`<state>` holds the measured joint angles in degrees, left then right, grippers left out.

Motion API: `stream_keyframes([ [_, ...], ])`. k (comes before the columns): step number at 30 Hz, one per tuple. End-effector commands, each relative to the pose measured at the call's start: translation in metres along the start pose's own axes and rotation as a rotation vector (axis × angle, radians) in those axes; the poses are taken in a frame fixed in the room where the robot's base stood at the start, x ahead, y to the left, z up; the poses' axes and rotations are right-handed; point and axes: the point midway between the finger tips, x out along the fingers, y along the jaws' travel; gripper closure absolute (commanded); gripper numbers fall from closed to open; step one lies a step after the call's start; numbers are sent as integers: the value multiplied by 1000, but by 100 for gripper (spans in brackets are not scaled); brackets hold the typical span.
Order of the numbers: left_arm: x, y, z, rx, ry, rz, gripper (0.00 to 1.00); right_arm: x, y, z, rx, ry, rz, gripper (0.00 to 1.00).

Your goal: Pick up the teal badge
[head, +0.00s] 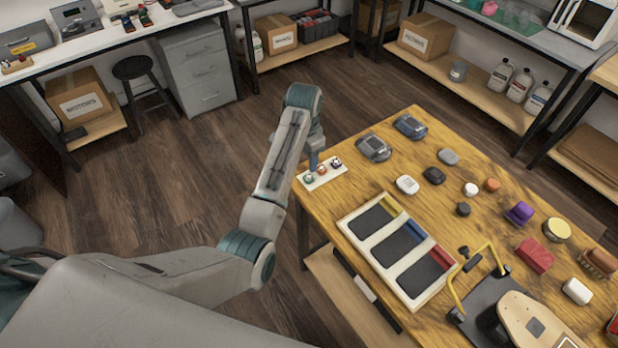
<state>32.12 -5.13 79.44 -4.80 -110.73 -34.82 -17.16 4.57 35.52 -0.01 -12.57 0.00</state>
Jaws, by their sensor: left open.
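A small white plate (330,176) lies at the left corner of the wooden table and bears three small round badges. The badge nearest the left end (308,178) looks teal, though it is very small here. A reddish badge (321,169) is in the middle and a dark one (336,163) is at the right end. My left gripper (314,167) points down just above the plate, close to the teal and reddish badges. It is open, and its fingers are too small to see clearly. I cannot tell whether it touches a badge. My right gripper is out of view.
A white tray (345,222) with three dark compartments, marked yellow, blue and red, lies on the table (455,215). Two grey devices (374,148) (410,127) sit behind the plate. Several small items and a skateboard deck (535,322) in a stand occupy the right side.

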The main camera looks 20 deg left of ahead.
Motion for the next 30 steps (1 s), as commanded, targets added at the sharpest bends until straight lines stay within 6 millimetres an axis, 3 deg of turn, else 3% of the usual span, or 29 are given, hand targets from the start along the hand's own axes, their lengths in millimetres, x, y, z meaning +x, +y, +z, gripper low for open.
stream_keyframes([
  [5,-11,-3,-16,38,-13,12,45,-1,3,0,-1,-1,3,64],
  [13,28,-3,-16,39,-14,13,45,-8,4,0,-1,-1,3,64],
  [22,52,-3,-17,38,-14,13,45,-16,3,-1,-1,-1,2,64],
  [30,88,-4,-19,38,-13,12,45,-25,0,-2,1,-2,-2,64],
])
